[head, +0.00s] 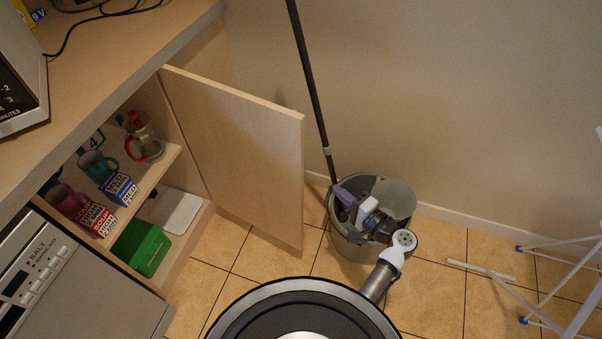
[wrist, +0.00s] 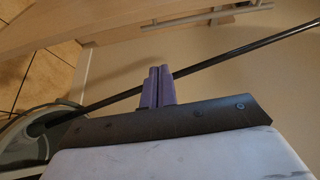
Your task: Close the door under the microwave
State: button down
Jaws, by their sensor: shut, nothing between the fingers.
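The pale wood cabinet door (head: 240,160) stands wide open in the head view, swung out from the right side of the cabinet under the counter. The microwave (head: 18,75) is on the counter at the far left, partly cut off. My gripper (head: 340,192) is to the right of the door's free edge, apart from it, over a grey bin. Its purple fingers are together and empty in the wrist view (wrist: 158,86). A pale wood surface with a metal bar handle (wrist: 205,16) shows at the top of that view; it looks like the door's outer face.
The open shelves hold mugs (head: 97,165), small boxes (head: 120,188), a glass jug (head: 145,138) and a green box (head: 143,246). A grey bin (head: 352,250) with a dark pole (head: 312,90) stands by the wall. A white rack (head: 560,270) is at right. Tiled floor lies between.

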jog(key=p+x, duration=0.2)
jog(key=x, duration=0.8)
jog(key=shift+m+t, duration=0.3)
jog(key=shift+s+a+r+p, duration=0.1)
jog(key=shift+s+a+p, duration=0.2)
jog(key=shift+s, duration=0.35)
jog(key=shift+s+a+p, duration=0.2)
jog(key=shift+s+p, duration=0.15)
jog(key=shift+s, duration=0.35)
jog(key=shift+s+a+r+p, duration=0.1)
jog(key=shift+s+a+p, duration=0.2)
jog(key=shift+s, duration=0.35)
jog(key=shift+s+f, duration=0.1)
jog(key=shift+s, duration=0.05)
